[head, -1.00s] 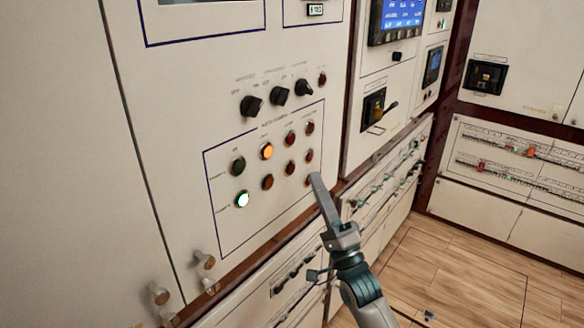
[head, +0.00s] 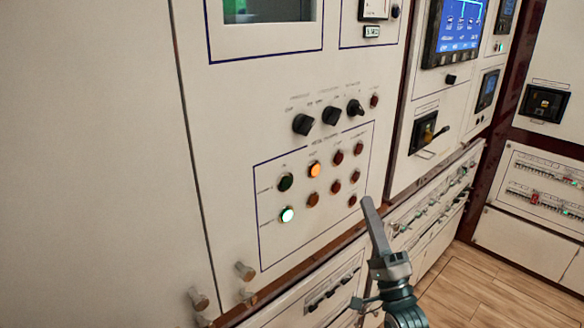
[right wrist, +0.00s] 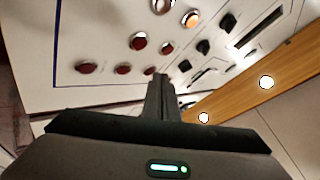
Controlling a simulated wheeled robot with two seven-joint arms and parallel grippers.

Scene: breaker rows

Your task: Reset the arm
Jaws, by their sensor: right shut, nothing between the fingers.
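My right gripper (head: 370,212) is shut and empty. In the head view it points up in front of the lower right of the outlined button group on the white cabinet panel (head: 250,100). In the right wrist view the closed fingers (right wrist: 158,95) point at the panel, near a dark red button (right wrist: 123,69); I cannot tell whether they touch it. The group has a glowing orange button (head: 314,169), a lit white-green button (head: 287,215), a dark green button (head: 285,182) and several dark red ones. My left gripper is not in view.
Black rotary knobs (head: 331,115) sit above the buttons. Metal knobs (head: 245,271) stick out at the lower left. A blue screen (head: 460,28) and breaker rows (head: 545,190) are to the right. Wooden floor (head: 470,290) lies clear at the lower right.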

